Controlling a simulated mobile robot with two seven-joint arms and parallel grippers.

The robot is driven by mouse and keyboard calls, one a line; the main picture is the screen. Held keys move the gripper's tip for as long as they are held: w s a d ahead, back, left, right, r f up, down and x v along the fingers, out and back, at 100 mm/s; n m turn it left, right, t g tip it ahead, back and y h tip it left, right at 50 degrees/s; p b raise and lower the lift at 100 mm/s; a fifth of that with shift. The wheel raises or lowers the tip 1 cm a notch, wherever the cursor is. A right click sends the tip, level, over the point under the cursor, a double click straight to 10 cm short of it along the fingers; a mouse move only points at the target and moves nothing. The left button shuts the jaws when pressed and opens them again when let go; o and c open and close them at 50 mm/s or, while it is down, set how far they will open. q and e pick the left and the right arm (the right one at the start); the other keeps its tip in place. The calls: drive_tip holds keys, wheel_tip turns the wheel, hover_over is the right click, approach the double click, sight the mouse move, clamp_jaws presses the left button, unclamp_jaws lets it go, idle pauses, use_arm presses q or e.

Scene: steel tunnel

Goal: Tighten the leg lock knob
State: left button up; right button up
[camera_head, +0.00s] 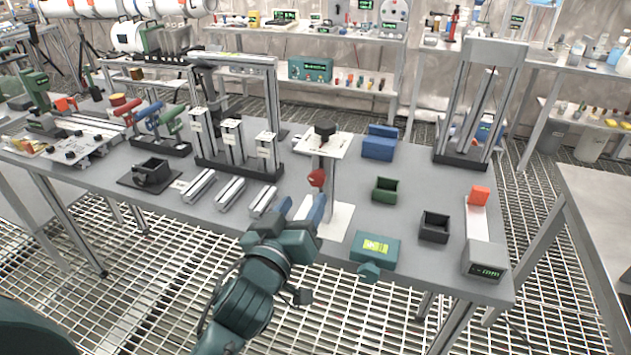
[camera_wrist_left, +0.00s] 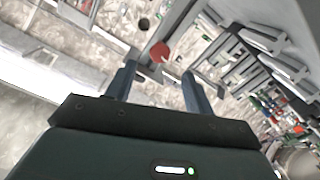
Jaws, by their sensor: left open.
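A red knob (camera_head: 317,177) sits on the side of a grey upright post (camera_head: 327,190) of a stand. The stand has a white top plate (camera_head: 324,145) with a black round piece on it and a white base plate (camera_head: 330,218). My left gripper (camera_head: 302,207) is open just in front of and below the red knob, its blue fingers pointing up toward it. In the left wrist view the red knob (camera_wrist_left: 160,51) shows just beyond and between the open fingertips (camera_wrist_left: 158,74). I cannot tell whether the fingers touch it. My right gripper is not in view.
A teal box with a knob (camera_head: 375,249) stands right of the gripper. Green (camera_head: 385,190) and black (camera_head: 434,227) open boxes and a scale-like device (camera_head: 484,260) stand farther right. Metal bars (camera_head: 230,192) lie to the left. A tall frame (camera_head: 470,120) stands at the back right.

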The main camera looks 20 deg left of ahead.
sight(316, 181)
use_arm(q)
drive_tip(key=w, duration=0.5)
drive_tip(key=shift+w+d, duration=0.15)
drive_tip(key=shift+w, duration=0.75)
drive_tip(key=c, duration=1)
